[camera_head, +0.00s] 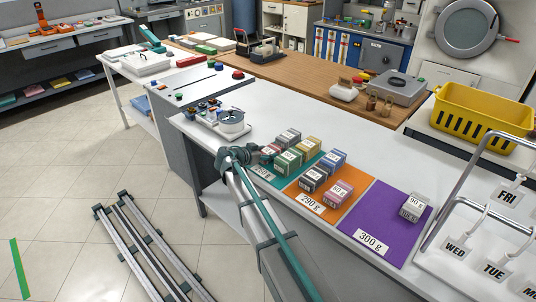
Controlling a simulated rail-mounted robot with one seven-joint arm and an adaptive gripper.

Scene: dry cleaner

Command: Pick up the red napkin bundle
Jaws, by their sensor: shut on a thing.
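My gripper (265,154) is at the left edge of the teal mat (263,175), at the end of my teal and grey arm. It is shut on a small red bundle (271,149), which is mostly hidden by the fingers. I cannot tell whether the red bundle touches the mat.
An orange mat (296,191) holds blue, dark and pink (338,193) bundles. A purple mat (375,222) marked 300 g holds one grey bundle (412,207) and has free room. A metal rail with day tags (456,248) stands at right.

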